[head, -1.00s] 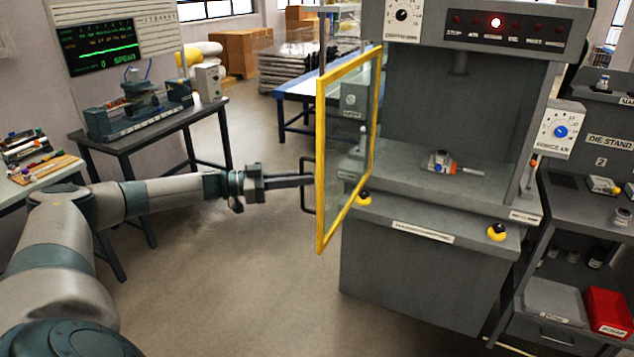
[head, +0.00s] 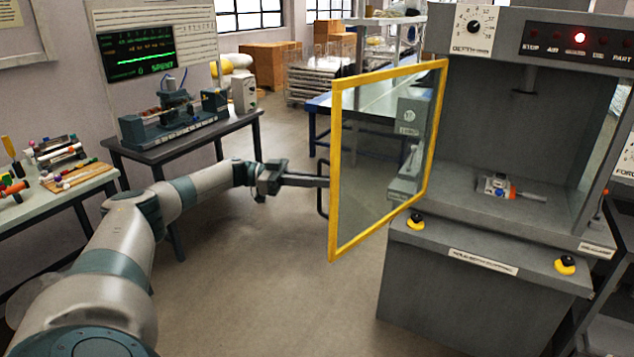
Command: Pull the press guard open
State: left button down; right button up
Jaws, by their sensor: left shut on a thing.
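The press guard (head: 386,162) is a clear panel in a yellow frame. It stands swung out from the left side of the grey press (head: 478,265), and the press opening is uncovered. A dark bar handle (head: 321,190) sits at the guard's free left edge. My left gripper (head: 322,181) reaches in from the left and is shut on the handle; its fingertips are partly hidden by the handle and frame. A small part with an orange end (head: 509,187) lies on the press bed. My right gripper is not in view.
Two black and yellow buttons (head: 565,265) sit on the press front ledge. A light bench (head: 75,190) with tools is at the far left. The floor left of the press is clear.

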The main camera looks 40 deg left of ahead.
pick_arm(q)
jog(key=shift+r, duration=0.15)
jog(key=c, duration=1.9)
grip_release()
jog(key=shift+w, duration=0.1)
jog(key=shift+o, duration=0.3)
jog(key=shift+w+d, duration=0.1)
jog(key=shift+d, duration=0.05)
